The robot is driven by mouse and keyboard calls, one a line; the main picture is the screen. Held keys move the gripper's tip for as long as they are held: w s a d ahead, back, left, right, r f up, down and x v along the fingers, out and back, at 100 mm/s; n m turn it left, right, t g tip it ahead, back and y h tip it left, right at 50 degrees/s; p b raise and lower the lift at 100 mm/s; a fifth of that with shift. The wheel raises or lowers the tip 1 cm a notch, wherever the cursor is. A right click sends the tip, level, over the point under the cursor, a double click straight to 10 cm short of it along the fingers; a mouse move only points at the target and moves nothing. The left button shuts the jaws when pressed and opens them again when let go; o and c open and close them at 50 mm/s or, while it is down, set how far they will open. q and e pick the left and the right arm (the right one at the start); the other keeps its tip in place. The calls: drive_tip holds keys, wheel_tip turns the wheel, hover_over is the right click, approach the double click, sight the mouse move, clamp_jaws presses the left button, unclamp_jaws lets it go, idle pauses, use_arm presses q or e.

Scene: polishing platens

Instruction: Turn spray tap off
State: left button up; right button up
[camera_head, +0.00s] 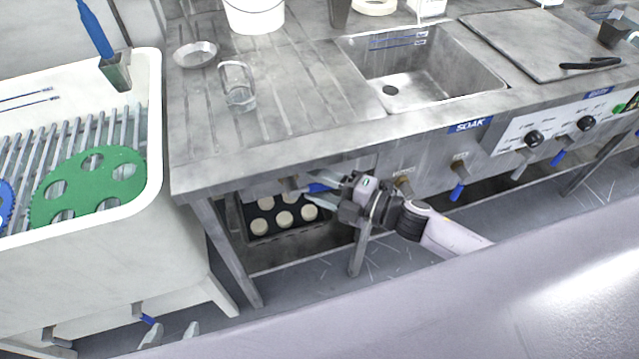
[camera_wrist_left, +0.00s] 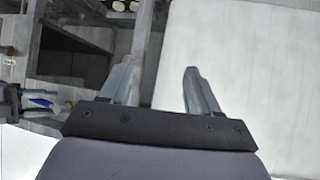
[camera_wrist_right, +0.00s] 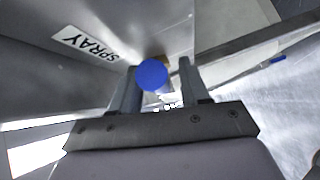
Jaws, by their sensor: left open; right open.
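The spray tap (camera_head: 316,187) has a blue lever and sits under the front edge of the steel counter. In the right wrist view its round blue end (camera_wrist_right: 152,75) shows beside a SPRAY label (camera_wrist_right: 85,43). My right gripper (camera_head: 318,194) is open, with the blue lever between its fingers; whether they touch it I cannot tell. The right wrist view shows both fingers (camera_wrist_right: 158,85) apart around the blue end. My left gripper (camera_head: 172,333) is open and empty, low in front of the white tub. Its spread fingers also show in the left wrist view (camera_wrist_left: 158,80).
A white tub (camera_head: 150,215) with a green disc (camera_head: 90,185) stands at the left. Another blue-handled tap (camera_head: 457,191) is under the SOAK label. A black tray (camera_head: 262,240) of round pale pieces lies below the counter. Counter legs stand near my right gripper.

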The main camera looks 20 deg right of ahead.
clamp_jaws()
use_arm(q)
drive_tip(key=shift+f, duration=0.15)
use_arm(e)
drive_tip(key=shift+f, duration=0.1)
